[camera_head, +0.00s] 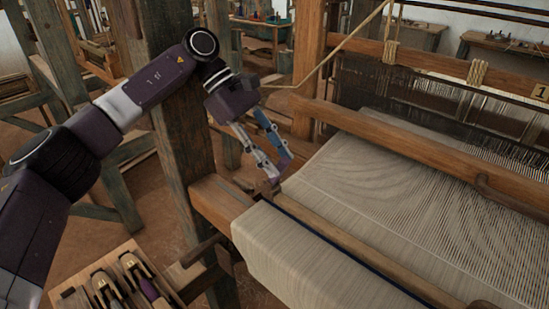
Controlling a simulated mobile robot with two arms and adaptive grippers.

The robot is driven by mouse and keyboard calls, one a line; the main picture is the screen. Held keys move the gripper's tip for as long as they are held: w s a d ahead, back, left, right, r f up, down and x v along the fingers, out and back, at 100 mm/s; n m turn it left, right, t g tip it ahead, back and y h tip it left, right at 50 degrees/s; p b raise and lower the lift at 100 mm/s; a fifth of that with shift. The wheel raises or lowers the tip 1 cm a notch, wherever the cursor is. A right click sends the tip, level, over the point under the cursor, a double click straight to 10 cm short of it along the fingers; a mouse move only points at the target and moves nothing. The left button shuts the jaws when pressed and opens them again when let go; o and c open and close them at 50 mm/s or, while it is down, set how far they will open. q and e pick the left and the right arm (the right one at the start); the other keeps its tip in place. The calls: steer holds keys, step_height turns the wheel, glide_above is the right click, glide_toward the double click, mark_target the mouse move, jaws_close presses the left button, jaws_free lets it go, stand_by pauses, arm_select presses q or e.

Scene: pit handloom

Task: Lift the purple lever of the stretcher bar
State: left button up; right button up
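My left gripper (272,165) reaches down from the left to the left end of the stretcher bar (350,244), a wooden bar lying across the woven cloth (330,185). Its fingers point down and to the right, with a gap between their upper parts. A small purple piece (285,164) shows at the fingertips; it looks like the purple lever, but the fingers partly cover it. I cannot tell whether the fingers touch it or grip it. My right gripper is not in view.
A thick wooden loom post (180,130) stands behind my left arm. A wooden beam (400,140) and the reed cross the loom beyond the cloth. A wooden tray (75,297) with tools stands at the lower left. Rolled cloth (290,262) lies at the front.

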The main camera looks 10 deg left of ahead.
arm_select(q)
step_height(320, 180, up, 10)
steer(key=shift+f, duration=0.25)
stand_by(0.3)
